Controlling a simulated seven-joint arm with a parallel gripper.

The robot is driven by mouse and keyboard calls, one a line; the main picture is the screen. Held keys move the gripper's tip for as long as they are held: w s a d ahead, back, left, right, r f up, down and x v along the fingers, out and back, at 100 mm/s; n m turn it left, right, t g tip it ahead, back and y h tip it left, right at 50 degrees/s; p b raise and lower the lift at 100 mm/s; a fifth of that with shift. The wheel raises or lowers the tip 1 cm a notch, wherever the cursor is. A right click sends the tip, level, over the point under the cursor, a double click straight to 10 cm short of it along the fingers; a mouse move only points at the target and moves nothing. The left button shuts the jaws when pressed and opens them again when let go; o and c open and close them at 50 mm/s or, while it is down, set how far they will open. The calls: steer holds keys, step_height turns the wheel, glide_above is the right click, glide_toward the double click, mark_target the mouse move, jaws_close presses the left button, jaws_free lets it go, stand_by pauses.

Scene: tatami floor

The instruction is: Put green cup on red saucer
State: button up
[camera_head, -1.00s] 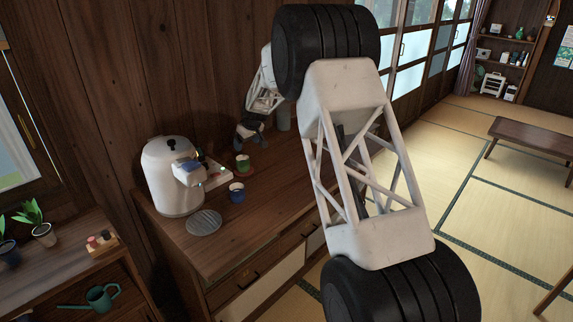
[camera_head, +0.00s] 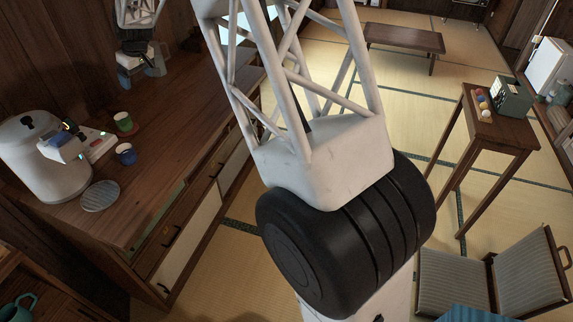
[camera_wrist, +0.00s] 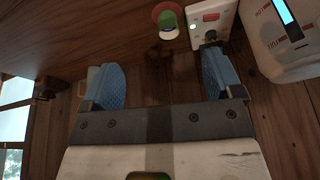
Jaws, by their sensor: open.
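The green cup (camera_head: 123,122) stands on the wooden counter in the head view. In the wrist view the green cup (camera_wrist: 168,20) is at the top edge, with the red saucer (camera_wrist: 160,7) showing around its base; the cup appears to stand on it. In the head view the saucer is hardly visible. My gripper (camera_head: 135,63) is above the counter, beyond the green cup and apart from it. In the wrist view my gripper (camera_wrist: 165,80) has its two blue fingers wide apart with nothing between them.
A blue cup (camera_head: 126,154) and a grey ribbed disc (camera_head: 100,196) are nearer on the counter. A white rounded appliance (camera_head: 40,165) and a panel with a green light (camera_wrist: 208,22) stand beside the cups. A grey jug (camera_head: 157,62) is close beside my gripper.

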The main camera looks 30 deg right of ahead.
steer(key=s+d+r+m, duration=0.1)
steer(key=s+d+r, duration=0.35)
steer(key=s, duration=0.55)
steer(key=s+d+r+m+h, duration=0.1)
steer(key=s+d+r, duration=0.3)
steer(key=s, duration=0.5)
steer(key=s+d+r+m, duration=0.2)
steer(key=s+d, duration=0.4)
steer(key=s, duration=0.4)
steer(key=s+d+f+m, duration=0.1)
steer(key=s+d+f, duration=0.1)
steer(key=s, duration=0.8)
steer(key=s+d+f+m+h, duration=0.1)
steer(key=s+d, duration=0.2)
steer(key=s, duration=0.7)
steer(key=s+d+f+m, duration=0.1)
steer(key=s+d+f, duration=0.1)
steer(key=s, duration=0.8)
steer(key=shift+s+d+f+h, duration=0.25)
steer(key=shift+s+f+h, duration=0.1)
steer(key=shift+h, duration=0.05)
